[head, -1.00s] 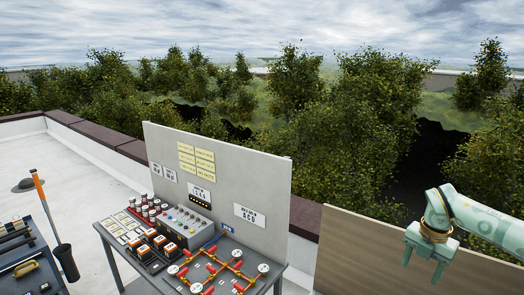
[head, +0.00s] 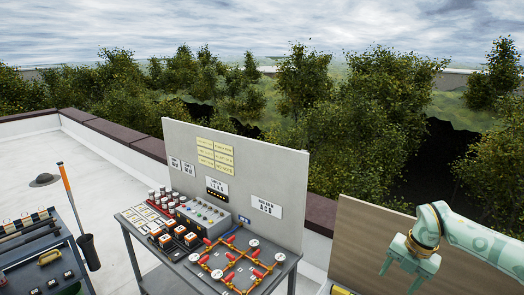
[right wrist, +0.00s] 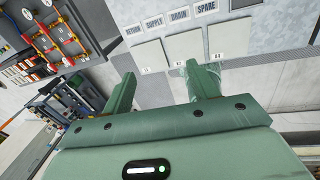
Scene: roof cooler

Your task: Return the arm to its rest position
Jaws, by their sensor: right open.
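My right arm comes in from the right in the head view. Its pale green gripper (head: 410,272) is open, with its two fingers apart and pointing down, and nothing shows between them. It hangs in front of a brown panel, to the right of the bench with the pipe model. In the right wrist view the two fingers of this gripper (right wrist: 163,92) are spread wide. My left gripper does not show.
The workbench (head: 150,259) carries a control box (head: 202,218), orange-and-white blocks (head: 178,233) and orange piping with red handles (head: 228,268). A grey backboard (head: 240,165) rises behind it. A tool cart (head: 40,250) stands at the left. The brown panel (head: 375,235) stands behind my right gripper.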

